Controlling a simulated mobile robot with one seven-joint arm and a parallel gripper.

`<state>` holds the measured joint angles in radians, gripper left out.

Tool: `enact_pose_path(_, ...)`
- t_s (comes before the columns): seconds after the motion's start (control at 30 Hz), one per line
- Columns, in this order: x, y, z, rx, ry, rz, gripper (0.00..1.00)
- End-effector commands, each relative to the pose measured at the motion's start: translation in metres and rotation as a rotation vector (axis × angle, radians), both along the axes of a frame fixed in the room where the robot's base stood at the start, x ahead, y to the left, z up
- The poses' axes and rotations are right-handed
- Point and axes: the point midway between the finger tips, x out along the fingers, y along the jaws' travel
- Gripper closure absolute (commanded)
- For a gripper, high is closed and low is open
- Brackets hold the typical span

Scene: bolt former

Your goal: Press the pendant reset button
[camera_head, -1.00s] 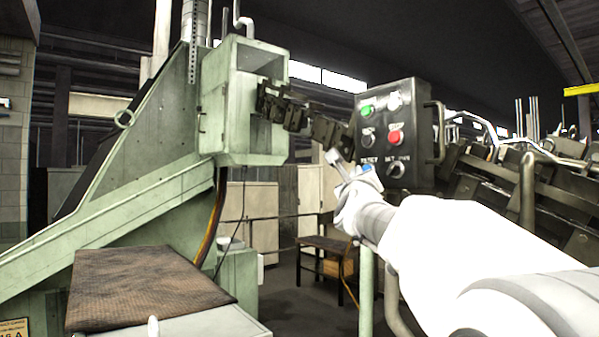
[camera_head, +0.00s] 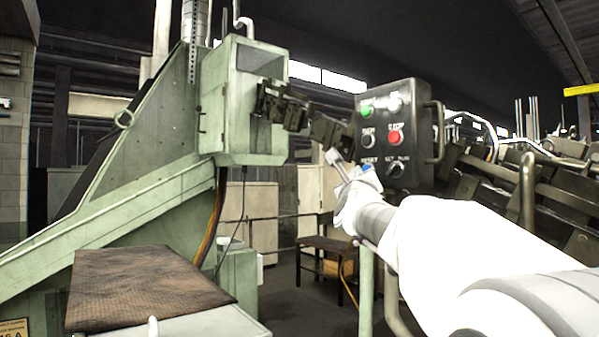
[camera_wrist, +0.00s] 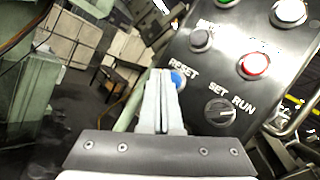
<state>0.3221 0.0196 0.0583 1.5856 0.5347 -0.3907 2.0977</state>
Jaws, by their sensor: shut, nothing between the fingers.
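The black pendant box (camera_head: 414,120) hangs on its jointed arm right of centre in the head view. The blue reset button (camera_wrist: 178,79) sits under the label RESET in the wrist view, partly hidden by my fingers; in the head view it shows as a small blue spot (camera_head: 368,169). My gripper (camera_wrist: 161,75) is shut and empty, with its fingertips just left of the button and overlapping its edge in the picture. I cannot tell whether they touch it. In the head view my gripper (camera_head: 333,156) is at the lower left of the box.
The pendant also carries a red stop button (camera_wrist: 254,66), a black button (camera_wrist: 201,40), a SET/RUN selector (camera_wrist: 220,111), a green button (camera_wrist: 227,2) and a white one (camera_wrist: 290,11). A handle (camera_head: 436,131) is on its right side. A green machine (camera_head: 240,105) stands left.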

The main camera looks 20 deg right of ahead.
Motion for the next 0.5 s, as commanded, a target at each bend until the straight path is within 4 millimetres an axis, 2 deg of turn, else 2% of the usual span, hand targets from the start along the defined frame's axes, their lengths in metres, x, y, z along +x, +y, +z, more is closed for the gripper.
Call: enact_pose_path(0.5, 0.0016, -0.0041, -0.0024, 0.000, -0.001, -0.001, 1.00)
